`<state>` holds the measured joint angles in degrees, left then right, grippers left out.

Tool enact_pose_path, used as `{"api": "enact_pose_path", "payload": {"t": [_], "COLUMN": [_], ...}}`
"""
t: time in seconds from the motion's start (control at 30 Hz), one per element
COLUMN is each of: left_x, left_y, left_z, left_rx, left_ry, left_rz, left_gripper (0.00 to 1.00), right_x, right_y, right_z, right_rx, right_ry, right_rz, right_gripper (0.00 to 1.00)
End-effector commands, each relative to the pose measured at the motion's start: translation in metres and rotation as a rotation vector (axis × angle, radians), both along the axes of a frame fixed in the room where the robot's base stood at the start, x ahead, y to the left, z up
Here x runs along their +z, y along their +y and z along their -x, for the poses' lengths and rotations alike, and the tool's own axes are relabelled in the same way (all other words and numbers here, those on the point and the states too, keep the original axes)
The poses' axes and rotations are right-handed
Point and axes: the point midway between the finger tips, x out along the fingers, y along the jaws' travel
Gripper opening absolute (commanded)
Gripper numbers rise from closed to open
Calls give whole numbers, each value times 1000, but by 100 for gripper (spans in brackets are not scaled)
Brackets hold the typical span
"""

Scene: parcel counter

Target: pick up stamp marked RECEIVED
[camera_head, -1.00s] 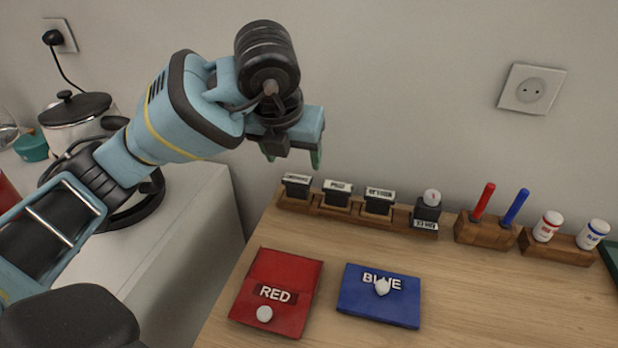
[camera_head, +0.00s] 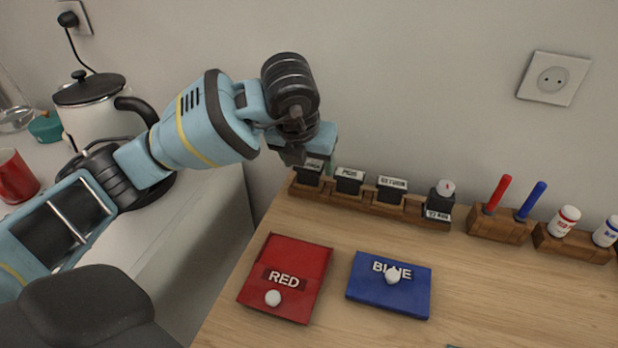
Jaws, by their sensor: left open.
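A low wooden rack (camera_head: 365,205) at the back of the counter holds several dark stamps with white labels. The leftmost stamp (camera_head: 306,178) is partly hidden by my left gripper (camera_head: 312,160). To its right stand a second stamp (camera_head: 348,184), a third stamp (camera_head: 391,193) and a fourth stamp (camera_head: 440,202) with a light round top. The label letters are too small to tell surely which one says RECEIVED. My left gripper is open and empty, its fingers pointing down at the leftmost stamp. I cannot tell whether they touch it. My right gripper is out of view.
A red pad (camera_head: 300,255) and a blue pad (camera_head: 400,299) lie in front of the rack. A block with red and blue pens (camera_head: 500,228) and a holder with two white bottles (camera_head: 572,246) stand to the right. A kettle (camera_head: 100,115) is at the left.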

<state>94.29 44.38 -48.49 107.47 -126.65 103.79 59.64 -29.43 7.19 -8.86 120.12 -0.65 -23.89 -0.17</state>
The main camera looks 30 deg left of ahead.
Motion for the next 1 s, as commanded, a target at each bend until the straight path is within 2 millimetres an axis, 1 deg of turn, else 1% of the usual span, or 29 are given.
{"api": "enact_pose_path", "payload": {"t": [0.07, 0.27, 0.5, 0.53, 0.83, 1.0], "left_x": [-3, -3, -2, -2, 0, 12], "left_y": [0, 0, 0, 0, 0, 0], "left_z": [-1, -1, -1, -1, -1, -2], "left_rx": [0, -1, -1, 0, 0, 0], "left_ry": [0, -1, -1, -1, -1, -3], "left_rz": [0, -1, -1, 0, 1, 0], "left_gripper": [64, 64, 32, 30, 29, 29], "right_x": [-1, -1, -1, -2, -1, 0], "right_y": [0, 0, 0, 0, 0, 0], "right_z": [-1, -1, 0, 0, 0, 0], "right_rx": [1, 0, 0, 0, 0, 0], "right_ry": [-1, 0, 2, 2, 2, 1], "right_rz": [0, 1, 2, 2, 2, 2], "right_gripper": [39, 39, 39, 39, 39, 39]}}
